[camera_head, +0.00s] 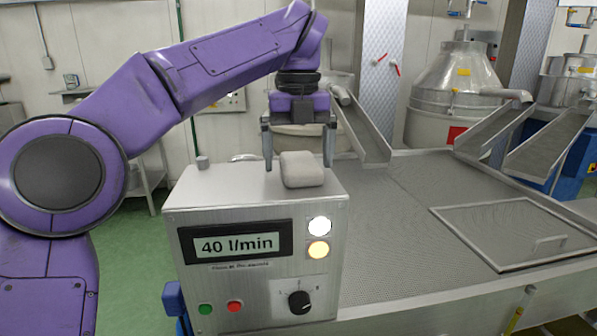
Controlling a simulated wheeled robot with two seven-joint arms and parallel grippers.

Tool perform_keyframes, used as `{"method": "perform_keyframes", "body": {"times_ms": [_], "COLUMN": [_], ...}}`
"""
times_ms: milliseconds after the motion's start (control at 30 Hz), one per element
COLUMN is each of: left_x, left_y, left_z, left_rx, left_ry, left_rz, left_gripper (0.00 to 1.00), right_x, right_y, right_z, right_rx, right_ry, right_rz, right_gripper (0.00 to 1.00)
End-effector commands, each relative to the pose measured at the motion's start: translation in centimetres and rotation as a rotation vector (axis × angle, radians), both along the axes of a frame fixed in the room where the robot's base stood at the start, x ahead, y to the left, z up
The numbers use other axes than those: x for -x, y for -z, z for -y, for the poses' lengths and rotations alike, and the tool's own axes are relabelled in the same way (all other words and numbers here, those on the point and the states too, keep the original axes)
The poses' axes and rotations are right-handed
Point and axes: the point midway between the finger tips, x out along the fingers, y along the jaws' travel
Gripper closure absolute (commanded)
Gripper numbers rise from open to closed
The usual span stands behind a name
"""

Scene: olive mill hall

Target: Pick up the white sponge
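The white sponge (302,170) is a small, rounded, off-white block. It lies on top of the metal control box (190,186), near the box's back right. My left gripper (299,163) points down over it from above. Its two grey fingers are spread wide, one to the left of the sponge and one at its right, slightly behind it in the picture. A gap shows between the left finger and the sponge. I cannot tell whether the right finger touches it. My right gripper is not in view.
The box front carries a "40 l/min" display (237,245), buttons and a black knob (300,302). A small grey cap (202,162) stands at the box's left. A perforated metal table (400,230) with a hatch (510,232) extends right. Metal chutes (362,130) stand behind.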

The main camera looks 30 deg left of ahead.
Motion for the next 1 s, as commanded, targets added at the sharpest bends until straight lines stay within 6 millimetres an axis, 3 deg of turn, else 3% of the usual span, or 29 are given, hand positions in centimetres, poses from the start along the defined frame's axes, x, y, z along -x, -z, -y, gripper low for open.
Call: {"method": "perform_keyframes", "body": {"times_ms": [33, 167, 200, 567, 767, 1000], "left_x": [0.0, 0.0, 0.0, 0.0, 0.3, 5.0], "left_y": [0.0, 0.0, 0.0, -0.6, -4.0, -9.5], "left_z": [0.0, 0.0, 0.0, 0.0, 0.0, 0.5], "left_rx": [-0.001, -0.001, 0.0, 0.0, -0.001, -0.002], "left_ry": [0.0, 0.0, 0.0, -0.001, -0.002, -0.001], "left_rz": [-0.001, -0.001, -0.001, -0.003, 0.001, 0.002], "left_gripper": [0.14, 0.56, 0.61, 0.61, 0.61, 0.61], "right_x": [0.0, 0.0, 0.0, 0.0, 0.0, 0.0], "right_y": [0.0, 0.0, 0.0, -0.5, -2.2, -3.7], "right_z": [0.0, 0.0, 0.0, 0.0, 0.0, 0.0], "right_rx": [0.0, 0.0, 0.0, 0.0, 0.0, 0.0], "right_ry": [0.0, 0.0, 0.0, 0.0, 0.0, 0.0], "right_rz": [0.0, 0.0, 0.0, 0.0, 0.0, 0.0], "right_gripper": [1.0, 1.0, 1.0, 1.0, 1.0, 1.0]}}
